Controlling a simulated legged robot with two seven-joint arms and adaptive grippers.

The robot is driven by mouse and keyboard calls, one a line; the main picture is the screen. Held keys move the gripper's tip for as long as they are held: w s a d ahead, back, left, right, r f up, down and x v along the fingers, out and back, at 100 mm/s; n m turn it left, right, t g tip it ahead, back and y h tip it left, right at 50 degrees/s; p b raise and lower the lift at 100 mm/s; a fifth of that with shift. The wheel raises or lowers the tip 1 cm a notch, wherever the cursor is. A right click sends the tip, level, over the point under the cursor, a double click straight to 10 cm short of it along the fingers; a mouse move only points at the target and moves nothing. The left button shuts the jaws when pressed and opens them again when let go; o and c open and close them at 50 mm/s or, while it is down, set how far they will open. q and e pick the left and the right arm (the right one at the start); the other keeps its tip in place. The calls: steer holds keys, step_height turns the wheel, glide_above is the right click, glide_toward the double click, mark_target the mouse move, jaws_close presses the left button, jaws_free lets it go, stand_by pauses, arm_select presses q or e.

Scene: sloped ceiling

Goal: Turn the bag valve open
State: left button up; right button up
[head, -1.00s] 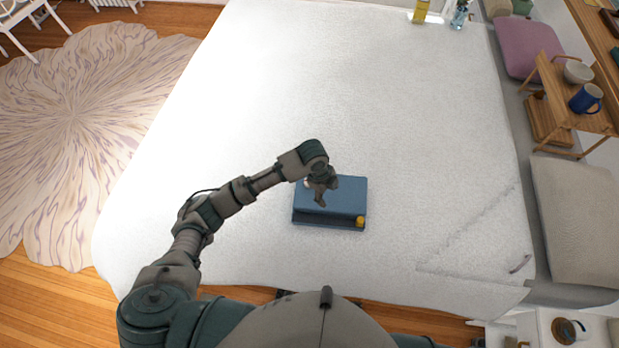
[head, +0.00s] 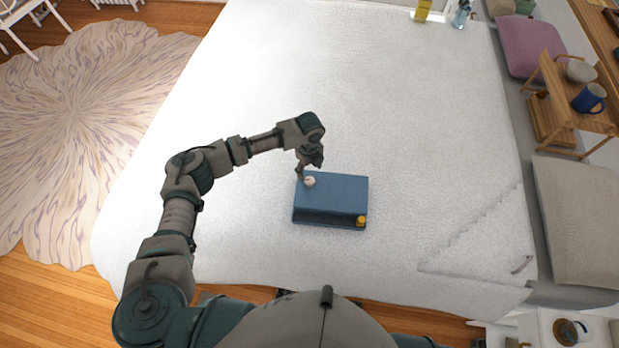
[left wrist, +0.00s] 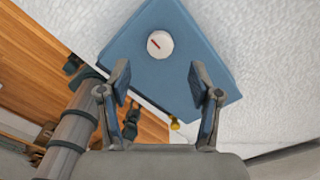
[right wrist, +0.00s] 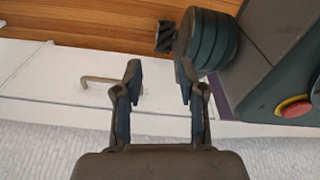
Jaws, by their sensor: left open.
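The blue bag (head: 338,196), a flat box-like shape, lies on the white table-like surface in front of me. A round white valve (head: 310,181) sits at its top left; in the left wrist view the valve (left wrist: 160,44) carries a short red mark. A small yellow cap (head: 361,221) is at the bag's near right corner. My left gripper (head: 304,170) is above the bag's far left corner, beside the valve. In the left wrist view its open fingers (left wrist: 159,82) are empty, with the valve beyond and between them. My right gripper (right wrist: 160,75) is open and empty, away from the bag.
The white surface (head: 400,120) around the bag is wide and clear. A wooden stand (head: 557,105) with a blue mug (head: 589,98) and bowl is at right. A yellow bottle (head: 422,10) stands at the far edge. A drawer handle (right wrist: 105,80) shows near my right gripper.

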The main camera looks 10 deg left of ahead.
mark_target(310, 180)
arm_select(q)
step_height(310, 180, down, 6)
steer(key=shift+d+f, duration=0.1)
steer(key=shift+f, duration=0.15)
steer(key=c, duration=1.2)
